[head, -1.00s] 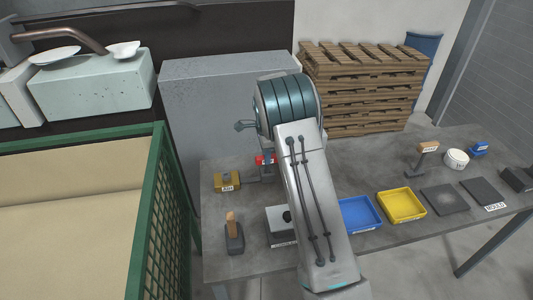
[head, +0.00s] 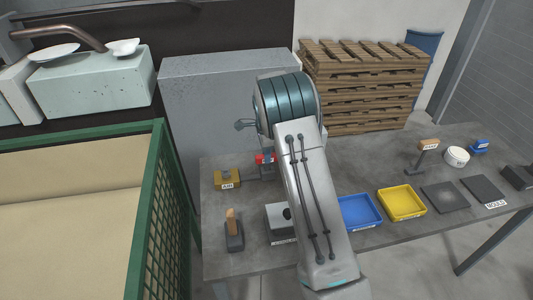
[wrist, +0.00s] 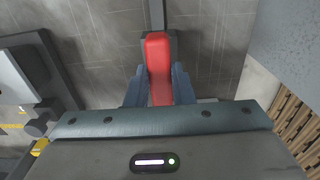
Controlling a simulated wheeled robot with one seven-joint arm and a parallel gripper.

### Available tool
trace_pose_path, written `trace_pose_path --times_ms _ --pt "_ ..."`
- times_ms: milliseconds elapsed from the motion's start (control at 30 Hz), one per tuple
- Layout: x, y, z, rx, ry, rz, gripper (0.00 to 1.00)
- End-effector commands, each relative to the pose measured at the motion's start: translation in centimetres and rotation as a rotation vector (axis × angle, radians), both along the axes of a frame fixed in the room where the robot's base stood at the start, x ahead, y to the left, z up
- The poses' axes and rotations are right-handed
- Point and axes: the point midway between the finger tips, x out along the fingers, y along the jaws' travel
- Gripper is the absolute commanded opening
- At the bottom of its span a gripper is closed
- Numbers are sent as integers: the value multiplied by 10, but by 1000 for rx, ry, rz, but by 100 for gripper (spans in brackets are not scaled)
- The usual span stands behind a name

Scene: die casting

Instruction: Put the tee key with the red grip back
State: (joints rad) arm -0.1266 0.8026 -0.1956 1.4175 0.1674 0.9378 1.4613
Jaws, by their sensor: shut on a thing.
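The red grip (wrist: 158,65) of the tee key stands between my gripper's two fingers (wrist: 158,88) in the wrist view, and the fingers are shut on it. In the head view a bit of red (head: 264,158) shows just left of my arm, at the back of the grey table. My arm covers most of my gripper there. A dark upright part (wrist: 156,14) lies beyond the grip in the wrist view. The key's shaft and tip are hidden, so I cannot tell whether the key sits in a holder.
A brass-coloured block marked AIR (head: 228,179) is left of the red. A dark block with a wooden grip (head: 234,237) and a pale box (head: 279,222) are nearer. Blue (head: 359,212) and yellow (head: 402,203) trays lie right of my arm. A grey cabinet (head: 215,105) stands behind.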

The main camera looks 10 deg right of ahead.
Motion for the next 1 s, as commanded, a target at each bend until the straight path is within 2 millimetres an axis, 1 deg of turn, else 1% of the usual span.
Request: trace_pose_path --times_ms 100,133,200,467,567,633,767,1000 --pt "0 0 -2 0 0 0 0" --pt "0 0 -1 0 0 0 29" --pt "0 0 -1 0 0 0 47" --pt "0 0 -1 0 0 0 47" --pt "0 0 3 0 -1 0 47" --pt "1 0 11 0 -2 1 47" --pt "1 0 35 -1 -5 1 47" --pt "1 0 91 -1 -4 0 47"
